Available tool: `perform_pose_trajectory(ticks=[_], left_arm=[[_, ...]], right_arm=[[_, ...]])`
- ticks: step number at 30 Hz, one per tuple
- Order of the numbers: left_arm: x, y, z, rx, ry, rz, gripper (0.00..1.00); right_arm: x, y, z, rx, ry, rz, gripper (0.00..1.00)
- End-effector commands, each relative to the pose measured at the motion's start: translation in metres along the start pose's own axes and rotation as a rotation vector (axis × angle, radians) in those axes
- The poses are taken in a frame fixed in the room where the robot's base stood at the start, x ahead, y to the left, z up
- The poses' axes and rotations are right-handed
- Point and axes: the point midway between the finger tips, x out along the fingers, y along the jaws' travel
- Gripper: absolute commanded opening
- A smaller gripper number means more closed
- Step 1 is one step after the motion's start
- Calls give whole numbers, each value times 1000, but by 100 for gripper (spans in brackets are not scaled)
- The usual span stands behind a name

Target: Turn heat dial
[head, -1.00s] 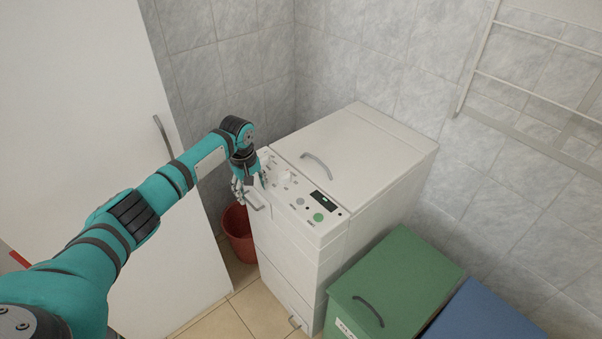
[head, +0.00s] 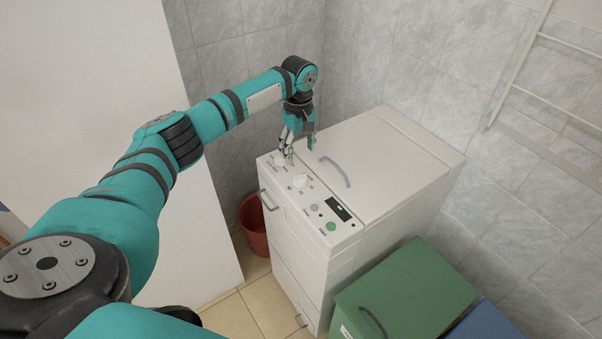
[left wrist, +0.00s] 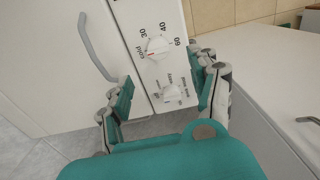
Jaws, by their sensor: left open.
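The white top-loading washing machine (head: 310,245) has a sloped control panel on its top edge. The heat dial (left wrist: 157,48) is a white knob ringed by "cold", 30, 40 and 60, with a red mark toward the cold side. In the head view it appears to be the knob (head: 300,181) nearer the buttons. A second white dial (left wrist: 172,94) lies between the fingers in the left wrist view. My left gripper (head: 297,148) is open above the panel's far end, and no dial is visibly gripped. In the left wrist view its fingers (left wrist: 165,98) are spread. My right gripper is not in view.
The lid with its curved handle (head: 336,172) lies beside the panel. A display (head: 339,209) and green button (head: 331,226) are at the panel's near end. A red bucket (head: 253,226) stands left of the machine. Green (head: 410,290) and blue (head: 475,330) bins stand right.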

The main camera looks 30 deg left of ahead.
Motion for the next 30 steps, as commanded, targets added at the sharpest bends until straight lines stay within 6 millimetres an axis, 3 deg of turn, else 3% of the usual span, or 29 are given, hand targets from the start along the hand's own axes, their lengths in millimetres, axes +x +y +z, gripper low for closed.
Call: perform_pose_trajectory(ticks=[9,15,28,30], left_arm=[[69,0,1,2,-2,-2,62],[99,1,1,1,-2,0,62],[111,1,0,2,0,1,62],[111,1,0,2,0,1,55]], right_arm=[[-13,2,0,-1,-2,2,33],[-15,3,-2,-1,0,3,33],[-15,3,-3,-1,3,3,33],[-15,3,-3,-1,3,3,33]])
